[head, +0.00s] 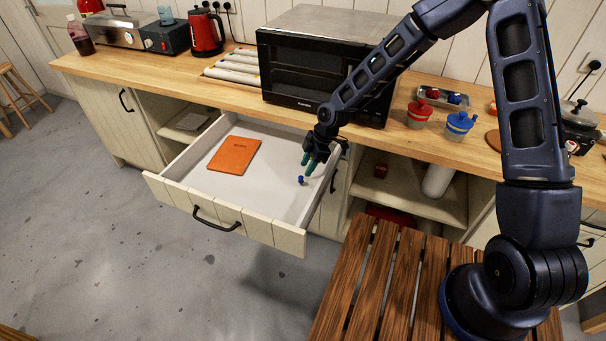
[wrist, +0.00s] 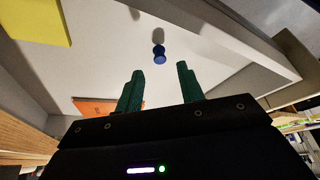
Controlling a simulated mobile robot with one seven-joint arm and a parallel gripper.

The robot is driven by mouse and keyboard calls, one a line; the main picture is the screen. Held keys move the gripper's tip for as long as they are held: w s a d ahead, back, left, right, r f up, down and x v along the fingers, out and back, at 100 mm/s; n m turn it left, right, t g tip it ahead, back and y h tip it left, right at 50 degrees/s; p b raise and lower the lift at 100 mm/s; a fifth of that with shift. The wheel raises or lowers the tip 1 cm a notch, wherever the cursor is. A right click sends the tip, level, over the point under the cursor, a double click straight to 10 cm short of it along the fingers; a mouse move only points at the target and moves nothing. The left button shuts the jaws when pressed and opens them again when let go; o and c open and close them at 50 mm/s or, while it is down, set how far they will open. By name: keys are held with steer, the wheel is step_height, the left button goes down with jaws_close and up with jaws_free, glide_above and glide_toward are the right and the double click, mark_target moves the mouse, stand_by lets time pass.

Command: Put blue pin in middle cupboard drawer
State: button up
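The blue pin (head: 301,180) is inside the open drawer (head: 278,187), near its right side, on the white drawer floor. In the wrist view the blue pin (wrist: 159,54) shows beyond my fingertips, with a shadow by it. My gripper (head: 312,161) is over the right part of the drawer, above the pin. In the wrist view its green fingers (wrist: 159,72) are spread apart with nothing between them. The pin is apart from the fingers.
An orange notebook (head: 234,155) lies in the drawer's left part. The drawer's front (head: 222,212) sticks out over the floor. A microwave (head: 318,68) stands on the counter behind my arm. A slatted wooden table (head: 372,270) is at the front right.

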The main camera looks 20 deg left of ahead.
steer(key=shift+v, duration=2.85)
steer(key=shift+d, duration=0.1)
steer(key=w+d+r+m+t+h, duration=0.1)
steer(key=w+d+r+m+t, duration=0.2)
steer(key=d+r, duration=0.55)
steer(key=w+d+r+m+h, duration=0.1)
steer(key=w+d+r+m, duration=0.35)
steer(key=d, duration=0.75)
steer(key=w+d+r+m+t+h, duration=0.1)
steer(key=w+d+r+m+t, duration=0.2)
steer(key=d+r, duration=0.55)
steer(key=s+d+r+m, duration=0.3)
steer(key=s+d+m, duration=0.2)
steer(key=d, duration=0.3)
steer(key=s+d+r+m+t, duration=0.1)
steer(key=s+d+r+m, duration=0.2)
steer(key=s+d+m, duration=0.2)
steer(key=s+d+r+m, duration=0.4)
steer(key=s+d+m, duration=0.1)
steer(key=d, duration=0.7)
steer(key=shift+s, duration=0.75)
steer(key=shift+d+r, duration=0.1)
